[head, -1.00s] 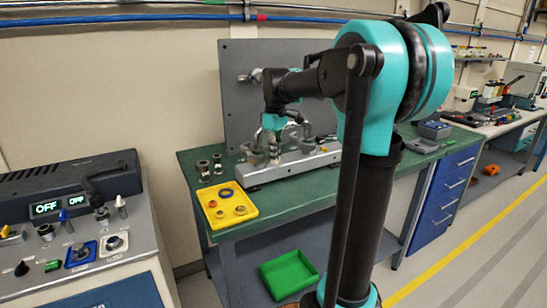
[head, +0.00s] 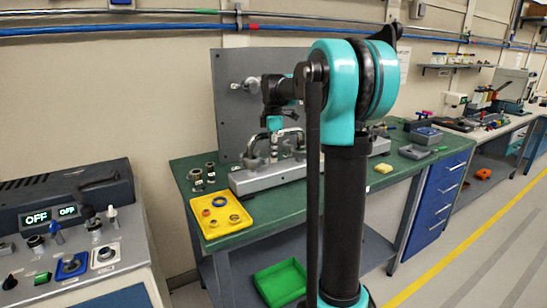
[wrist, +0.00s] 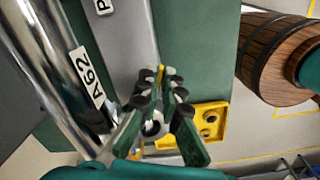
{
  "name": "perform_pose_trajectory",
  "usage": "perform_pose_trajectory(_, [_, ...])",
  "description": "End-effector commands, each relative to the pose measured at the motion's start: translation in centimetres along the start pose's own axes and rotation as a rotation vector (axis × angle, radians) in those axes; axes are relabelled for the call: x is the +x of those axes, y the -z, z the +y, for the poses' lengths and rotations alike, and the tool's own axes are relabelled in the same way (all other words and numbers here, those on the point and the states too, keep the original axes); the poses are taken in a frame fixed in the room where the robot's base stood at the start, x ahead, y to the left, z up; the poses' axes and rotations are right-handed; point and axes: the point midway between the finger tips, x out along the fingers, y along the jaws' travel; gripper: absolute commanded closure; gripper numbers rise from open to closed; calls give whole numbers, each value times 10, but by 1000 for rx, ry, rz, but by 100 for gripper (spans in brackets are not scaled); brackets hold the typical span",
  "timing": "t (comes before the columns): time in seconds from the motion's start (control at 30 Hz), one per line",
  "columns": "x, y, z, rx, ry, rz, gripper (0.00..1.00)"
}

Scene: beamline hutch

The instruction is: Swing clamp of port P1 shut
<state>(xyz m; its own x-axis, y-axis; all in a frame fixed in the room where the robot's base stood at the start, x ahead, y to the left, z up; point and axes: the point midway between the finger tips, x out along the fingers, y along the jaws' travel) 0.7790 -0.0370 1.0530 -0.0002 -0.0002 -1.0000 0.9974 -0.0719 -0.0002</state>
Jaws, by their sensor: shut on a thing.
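My gripper (head: 273,142) is low over the grey manifold base (head: 245,182) on the green bench, beside curved metal tubes (head: 292,134). In the wrist view my gripper (wrist: 164,82) has its green and black fingers close together, shut on a small part between them. I take this part to be the clamp of port P1; the fingers mostly hide it. A second label (wrist: 103,6), cut off at the edge, starts with P.
A yellow tray (head: 210,230) with rings lies at the bench's front left, near small dark fittings (head: 196,178). An upright grey panel (head: 235,130) stands behind the manifold. A green bin (head: 280,283) is below. A control console (head: 75,235) reading OFF is at left.

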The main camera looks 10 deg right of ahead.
Motion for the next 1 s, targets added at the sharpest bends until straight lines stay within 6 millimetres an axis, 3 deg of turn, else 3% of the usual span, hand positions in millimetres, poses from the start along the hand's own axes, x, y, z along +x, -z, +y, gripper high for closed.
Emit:
perform_pose_trajectory(0.5, [0,0,2,-21,0,1,100])
perform_pose_trajectory(0.53, [0,0,2,-21,0,1,92])
perform_pose_trajectory(0.7, [0,0,2,-20,0,1,73])
perform_pose_trajectory(1.0, [0,0,3,-20,-1,0,73])
